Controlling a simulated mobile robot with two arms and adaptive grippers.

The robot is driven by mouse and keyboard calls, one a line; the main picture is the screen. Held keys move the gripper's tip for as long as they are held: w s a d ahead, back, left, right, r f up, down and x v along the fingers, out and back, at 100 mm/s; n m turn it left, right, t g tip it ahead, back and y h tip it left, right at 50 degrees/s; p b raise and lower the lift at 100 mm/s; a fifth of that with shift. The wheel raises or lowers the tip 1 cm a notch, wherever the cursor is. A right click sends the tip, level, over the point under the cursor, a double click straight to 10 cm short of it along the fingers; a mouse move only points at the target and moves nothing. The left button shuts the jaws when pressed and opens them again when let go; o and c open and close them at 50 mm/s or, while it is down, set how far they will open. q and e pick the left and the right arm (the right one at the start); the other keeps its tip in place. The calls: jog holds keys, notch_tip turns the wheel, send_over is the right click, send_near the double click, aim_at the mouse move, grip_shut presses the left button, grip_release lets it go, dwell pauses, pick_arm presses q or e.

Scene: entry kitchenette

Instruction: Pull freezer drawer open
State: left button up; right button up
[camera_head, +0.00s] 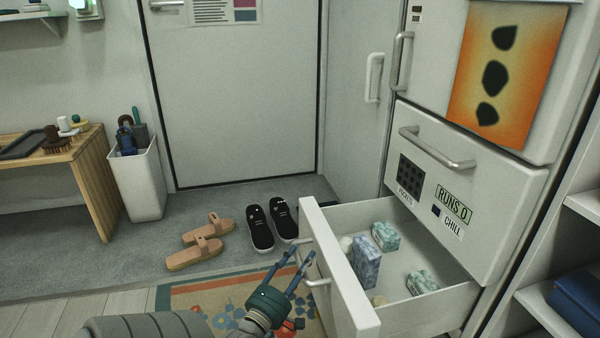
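The freezer drawer (350,284) is the bottom drawer of the white fridge unit and stands pulled well out. Several patterned boxes (366,262) and small round items lie inside it. Its metal handle (318,282) is on the drawer's front, facing left. My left gripper (299,266) is at the handle, with its two blue fingers spread apart and their tips close to the drawer front. I cannot tell whether a finger touches the handle. My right gripper is not in view.
A closed drawer (470,195) with labels sits above the open one. Black shoes (271,226) and tan sandals (200,241) lie on the grey floor left of the drawer. A patterned rug (190,294) lies below my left gripper. Open shelves (545,310) stand at the right.

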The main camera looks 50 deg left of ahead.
pick_arm(q)
jog(key=v, duration=1.2)
dwell(0.4)
